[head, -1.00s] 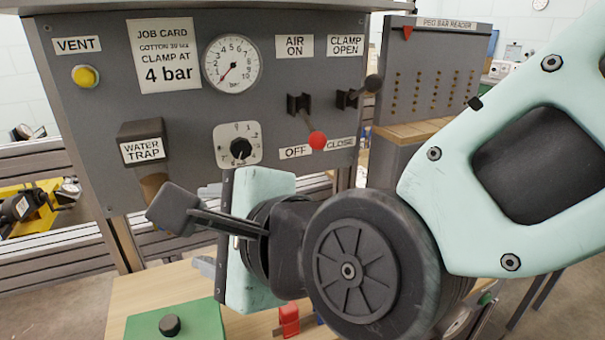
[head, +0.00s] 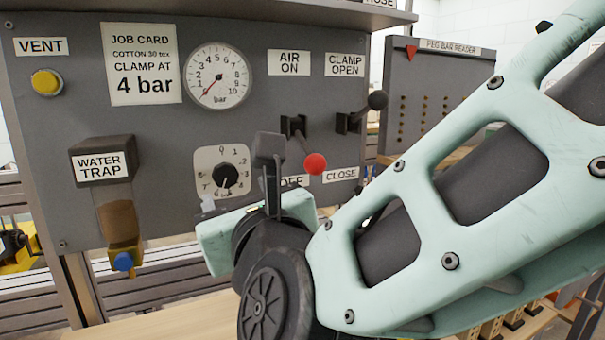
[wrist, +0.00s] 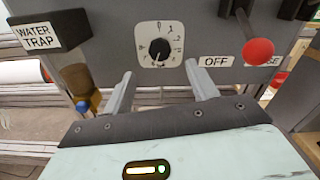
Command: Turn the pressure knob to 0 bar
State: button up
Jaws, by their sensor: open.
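The pressure knob (head: 225,177) is a black round knob on a white dial plate (head: 200,160) on the grey panel. Its white mark points roughly downward, away from the 0 at the top. The knob also shows in the wrist view (wrist: 160,49), just beyond and between my fingertips. My gripper (wrist: 159,72) is open and empty, its two grey fingers apart and not around the knob. In the head view my gripper's pale green body is just below the dial, with most of the fingers hidden. The pressure gauge (head: 218,75) has its red needle near the low end.
A red-ball lever (head: 315,164) hangs right of the dial, close to my arm. A black-ball lever (head: 377,100) is farther right. The water trap (head: 102,160) juts out left of the dial. A yellow vent button (head: 46,82) is at upper left.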

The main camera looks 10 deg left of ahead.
aim_at(226, 176)
jog(key=x, duration=0.9)
jog(key=shift+w+a, duration=0.1)
jog(key=shift+a, duration=0.05)
jog(key=shift+c, duration=0.4)
jog(key=c, duration=0.9)
